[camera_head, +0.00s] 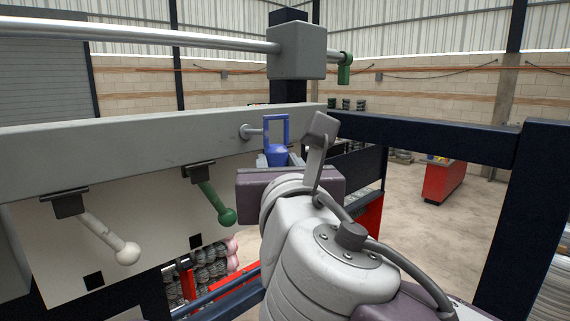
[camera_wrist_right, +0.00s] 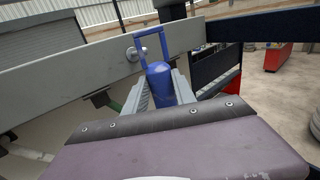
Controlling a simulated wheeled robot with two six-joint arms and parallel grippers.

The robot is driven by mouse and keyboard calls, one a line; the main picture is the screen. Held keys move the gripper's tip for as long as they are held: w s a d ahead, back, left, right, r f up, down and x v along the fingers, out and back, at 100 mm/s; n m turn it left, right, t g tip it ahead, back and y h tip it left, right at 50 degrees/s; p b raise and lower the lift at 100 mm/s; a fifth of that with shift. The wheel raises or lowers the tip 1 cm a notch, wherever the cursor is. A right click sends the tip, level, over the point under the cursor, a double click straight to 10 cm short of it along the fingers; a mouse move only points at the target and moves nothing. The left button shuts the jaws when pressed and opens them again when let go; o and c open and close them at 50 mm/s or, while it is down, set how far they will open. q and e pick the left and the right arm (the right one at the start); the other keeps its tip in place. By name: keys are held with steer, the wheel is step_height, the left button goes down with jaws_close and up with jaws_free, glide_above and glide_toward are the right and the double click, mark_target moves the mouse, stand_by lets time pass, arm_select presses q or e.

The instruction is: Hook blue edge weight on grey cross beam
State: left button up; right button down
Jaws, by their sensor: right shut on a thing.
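The blue edge weight (camera_head: 276,155) has a round body and an open rectangular loop handle on top. My right gripper (camera_wrist_right: 162,92) is shut on its body and holds it roughly upright, loop up, in front of the grey cross beam (camera_head: 120,155). In the right wrist view, the weight (camera_wrist_right: 159,84) shows between the two fingers. A grey round-headed peg (camera_head: 247,131) sticks out from the beam near its right end, level with the loop. The peg lines up with the loop's left side; whether it passes through or touches cannot be told. My left gripper is out of view.
A white-knobbed lever (camera_head: 110,240) and a green-knobbed lever (camera_head: 213,202) hang under the beam, left of my right arm. A metal rod (camera_head: 150,35) runs above to a grey block (camera_head: 297,50). A dark frame post (camera_head: 525,220) stands at the right.

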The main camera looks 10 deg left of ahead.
stand_by(0.4)
steer(key=shift+w+a+r, duration=0.1)
steer(key=shift+w+a, duration=0.05)
steer(key=shift+a, duration=0.05)
steer(key=shift+w+a+p, duration=0.55)
steer(key=shift+w+a, duration=0.3)
steer(key=shift+a, duration=0.2)
steer(key=shift+w+a+p, duration=0.5)
steer(key=shift+w+a, duration=0.3)
steer(key=shift+a, duration=0.2)
steer(key=shift+f+b, duration=0.8)
steer(key=shift+f, duration=0.15)
steer(key=c, duration=0.9)
jaws_free()
steer(key=shift+c, duration=0.2)
steer(key=shift+f, duration=0.1)
